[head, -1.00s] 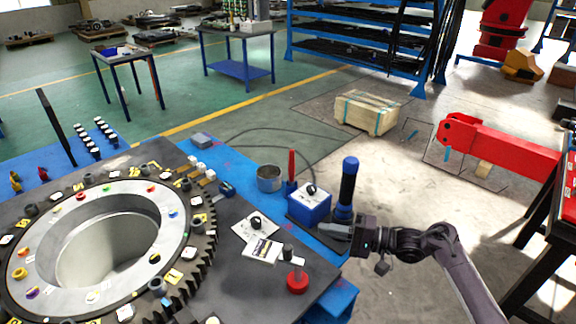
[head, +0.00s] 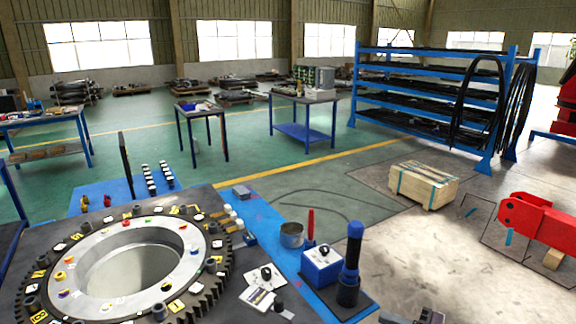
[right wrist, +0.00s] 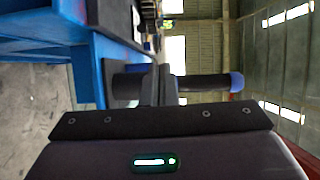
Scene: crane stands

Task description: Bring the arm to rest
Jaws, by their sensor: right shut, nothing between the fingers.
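My right gripper (head: 405,318) shows only as a small dark part at the bottom edge of the head view, right of the bench. In the right wrist view its fingers (right wrist: 165,86) are closed together, with nothing between them. Behind them is a black upright tool with a blue end (right wrist: 208,82); the same tool (head: 350,265) stands upright on the bench corner in the head view, apart from the gripper. Most of my right arm is out of the head view. My left gripper is not in view.
The bench carries a large toothed ring (head: 80,308), a blue box with a knob (head: 321,266), a metal cup (head: 291,236) and a red-handled tool (head: 311,226). A wooden crate (head: 424,186) and a red beam (head: 545,222) stand on the floor. Open floor lies right of the bench.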

